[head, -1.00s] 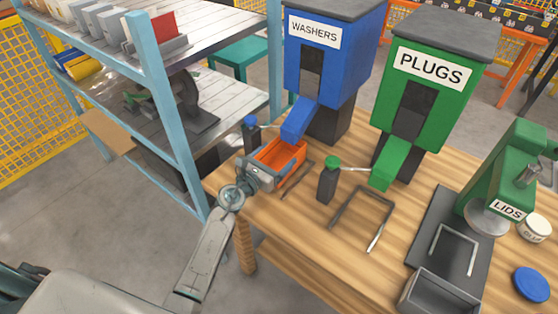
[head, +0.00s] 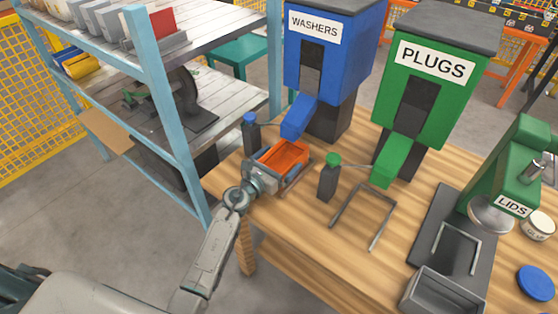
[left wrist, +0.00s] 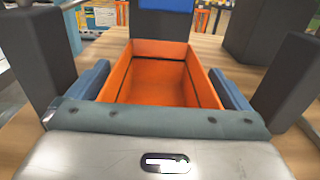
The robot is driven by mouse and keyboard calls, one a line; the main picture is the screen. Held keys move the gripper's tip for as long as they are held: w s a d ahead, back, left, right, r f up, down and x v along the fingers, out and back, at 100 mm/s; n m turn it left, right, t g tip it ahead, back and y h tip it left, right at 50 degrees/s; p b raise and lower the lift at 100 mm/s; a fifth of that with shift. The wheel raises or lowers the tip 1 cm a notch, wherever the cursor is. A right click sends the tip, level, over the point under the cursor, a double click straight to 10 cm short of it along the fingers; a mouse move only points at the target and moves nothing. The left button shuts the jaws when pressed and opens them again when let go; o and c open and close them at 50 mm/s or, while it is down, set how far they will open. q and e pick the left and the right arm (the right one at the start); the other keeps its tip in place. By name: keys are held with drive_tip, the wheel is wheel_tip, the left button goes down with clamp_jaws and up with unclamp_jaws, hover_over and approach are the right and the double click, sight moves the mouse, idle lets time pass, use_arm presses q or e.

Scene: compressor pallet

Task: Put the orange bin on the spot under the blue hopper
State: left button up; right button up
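The orange bin (head: 287,153) is at the left end of the wooden table, below and in front of the chute of the blue hopper (head: 322,75). It looks upright and empty. It is in or just above a dark bracket (head: 299,176), mostly hidden by the bin; I cannot tell whether it rests there. My left gripper (head: 268,175) is at the bin's near end. In the left wrist view, its two blue-grey fingers lie along the outer sides of the bin (left wrist: 155,80), with no clear gap. My right gripper is not in view.
A blue-topped post (head: 250,135) stands left of the bin and a green-topped post (head: 329,178) right of it. The green hopper (head: 428,95) and an empty bracket (head: 368,210) are farther right. A blue-framed shelf (head: 165,110) stands close on the left.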

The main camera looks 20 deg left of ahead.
use_arm(q)
drive_tip(key=shift+r, duration=0.1)
drive_tip(key=shift+r, duration=0.25)
drive_tip(key=v, duration=0.5)
drive_tip(key=b+v, duration=0.1)
drive_tip(key=v, duration=0.5)
drive_tip(key=shift+f, duration=0.2)
drive_tip(key=shift+s+a+r, duration=0.1)
drive_tip(key=shift+s+a, duration=0.05)
drive_tip(key=shift+s, duration=0.35)
